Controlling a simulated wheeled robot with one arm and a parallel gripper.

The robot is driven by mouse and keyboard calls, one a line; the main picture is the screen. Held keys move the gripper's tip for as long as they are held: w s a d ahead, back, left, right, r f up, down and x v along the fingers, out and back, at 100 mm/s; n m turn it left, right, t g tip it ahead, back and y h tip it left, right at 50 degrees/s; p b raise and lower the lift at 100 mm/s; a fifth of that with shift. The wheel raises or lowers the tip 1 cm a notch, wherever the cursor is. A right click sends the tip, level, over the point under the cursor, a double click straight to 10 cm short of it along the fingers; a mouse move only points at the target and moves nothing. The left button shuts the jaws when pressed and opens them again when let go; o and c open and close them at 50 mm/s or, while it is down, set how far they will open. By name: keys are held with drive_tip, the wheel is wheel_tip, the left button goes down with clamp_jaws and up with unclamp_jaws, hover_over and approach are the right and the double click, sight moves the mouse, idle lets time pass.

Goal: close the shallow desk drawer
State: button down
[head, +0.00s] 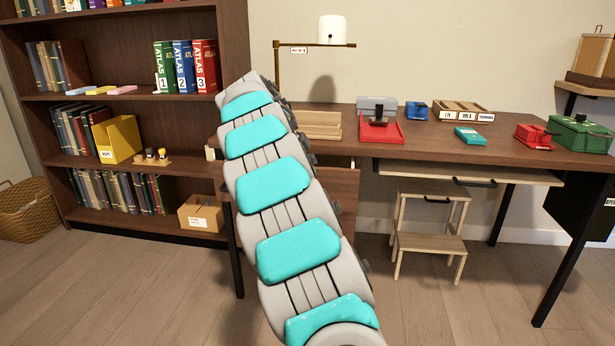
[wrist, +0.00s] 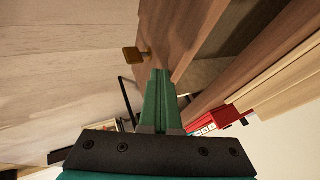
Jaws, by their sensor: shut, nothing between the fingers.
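A brown wooden drawer front (head: 343,188) stands out below the left part of the desk (head: 400,148), partly hidden behind my arm. In the wrist view the same brown front (wrist: 180,30) carries a brass knob (wrist: 131,55), with a dark gap behind it. My gripper (wrist: 160,75) is shut and empty, its green fingertips close to the front beside the knob. I cannot tell whether they touch. In the head view my gripper is hidden behind the arm. A pale, shallow drawer (head: 520,177) with a black handle sits under the desk's right part.
A step stool (head: 430,243) stands below. A full bookshelf (head: 115,97) is on the left. Floor in front is clear.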

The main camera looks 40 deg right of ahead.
drive_tip(key=shift+w+d+p, duration=0.45)
drive_tip(key=shift+w+d, duration=1.5)
drive_tip(key=shift+d, duration=0.3)
